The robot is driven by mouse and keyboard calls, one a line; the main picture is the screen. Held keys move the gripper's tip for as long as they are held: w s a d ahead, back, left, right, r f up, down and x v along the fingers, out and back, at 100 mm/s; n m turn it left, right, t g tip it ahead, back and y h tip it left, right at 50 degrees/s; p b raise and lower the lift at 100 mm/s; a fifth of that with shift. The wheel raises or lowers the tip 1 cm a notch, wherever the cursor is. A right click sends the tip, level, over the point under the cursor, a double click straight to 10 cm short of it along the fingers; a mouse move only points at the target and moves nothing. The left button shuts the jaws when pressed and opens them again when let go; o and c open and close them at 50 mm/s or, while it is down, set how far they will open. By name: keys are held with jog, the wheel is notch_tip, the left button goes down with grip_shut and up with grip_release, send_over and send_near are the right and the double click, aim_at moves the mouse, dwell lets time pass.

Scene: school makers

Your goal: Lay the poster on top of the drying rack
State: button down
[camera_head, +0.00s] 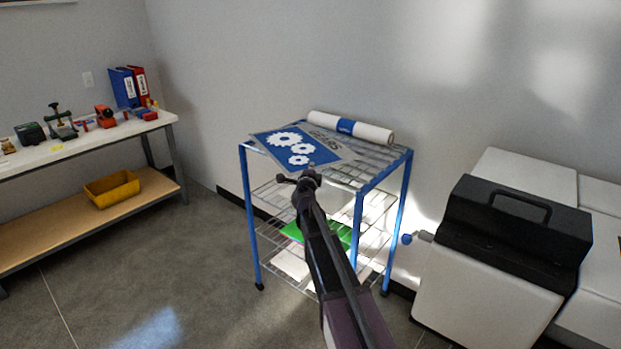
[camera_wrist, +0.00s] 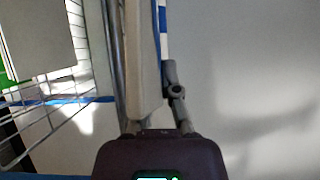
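The poster (camera_head: 298,149) is a flat sheet with a blue field, white gears, a grey margin and the word GEARS. In the head view it is over the top of the drying rack (camera_head: 401,155), near its left side, with one corner past the left edge. I cannot tell whether it lies fully on the wire top. My gripper (camera_head: 298,178) is at the rack's front edge, by the poster's near edge. In the wrist view a finger (camera_wrist: 176,95) shows beside a pale strip; contact is unclear. The rack's wires (camera_wrist: 48,112) show at left.
A white roll with a blue band (camera_head: 350,128) lies along the rack's back edge. Lower shelves hold green and white sheets. A white machine with a black top (camera_head: 515,231) stands close at right. A workbench (camera_head: 95,136) stands at left, with open floor between.

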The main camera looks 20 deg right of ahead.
jog(key=shift+f+b, duration=1.6)
jog(key=shift+f, duration=0.25)
jog(key=c, duration=0.8)
grip_release()
jog(key=shift+r, duration=0.2)
jog(key=v, duration=1.2)
jog(key=shift+a, duration=0.2)
